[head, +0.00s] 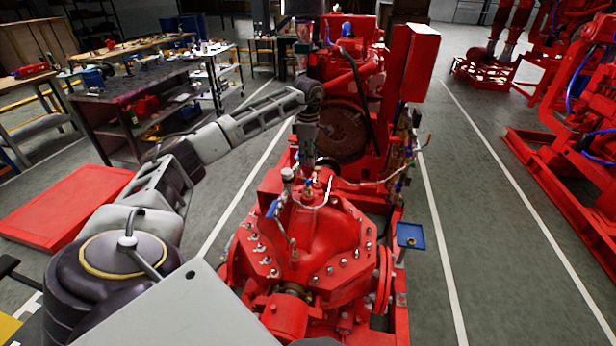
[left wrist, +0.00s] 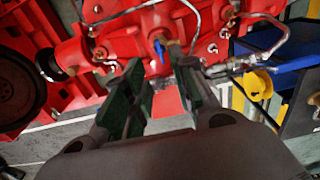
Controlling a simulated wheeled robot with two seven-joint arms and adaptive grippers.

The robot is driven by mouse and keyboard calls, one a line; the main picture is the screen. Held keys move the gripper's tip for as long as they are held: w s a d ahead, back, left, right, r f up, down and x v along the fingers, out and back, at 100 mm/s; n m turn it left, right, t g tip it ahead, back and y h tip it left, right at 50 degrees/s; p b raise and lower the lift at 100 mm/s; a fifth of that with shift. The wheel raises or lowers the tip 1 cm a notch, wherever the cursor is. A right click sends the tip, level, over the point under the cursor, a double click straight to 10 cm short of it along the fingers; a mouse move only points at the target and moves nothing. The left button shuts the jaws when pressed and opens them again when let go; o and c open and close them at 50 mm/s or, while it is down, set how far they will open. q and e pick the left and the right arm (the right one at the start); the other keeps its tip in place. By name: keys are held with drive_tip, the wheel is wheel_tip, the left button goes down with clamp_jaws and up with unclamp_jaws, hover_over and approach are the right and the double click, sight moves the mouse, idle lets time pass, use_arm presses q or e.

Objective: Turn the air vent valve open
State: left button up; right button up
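The red pump (head: 318,235) stands in the middle of the head view. A small valve with a blue handle (head: 308,183) sits on top of its casing, with thin pipes beside it. In the left wrist view the blue handle (left wrist: 159,49) and its brass body show just beyond the fingertips. My left gripper (head: 308,167) points down from above, close over this valve. In the left wrist view my left gripper (left wrist: 158,70) has its two fingers apart, with the handle lined up with the gap. I cannot tell whether a finger touches it. My right gripper is not in view.
Another blue handle (head: 272,208) is on a pipe at the pump's left. A red engine (head: 345,100) and a red cabinet (head: 412,62) stand behind. A small blue tray (head: 410,236) is at the right. Thin metal pipes surround the valve.

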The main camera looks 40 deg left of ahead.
sight(308, 182)
use_arm(q)
drive_tip(key=shift+f+p, duration=0.3)
drive_tip(key=shift+f, duration=3.95)
clamp_jaws()
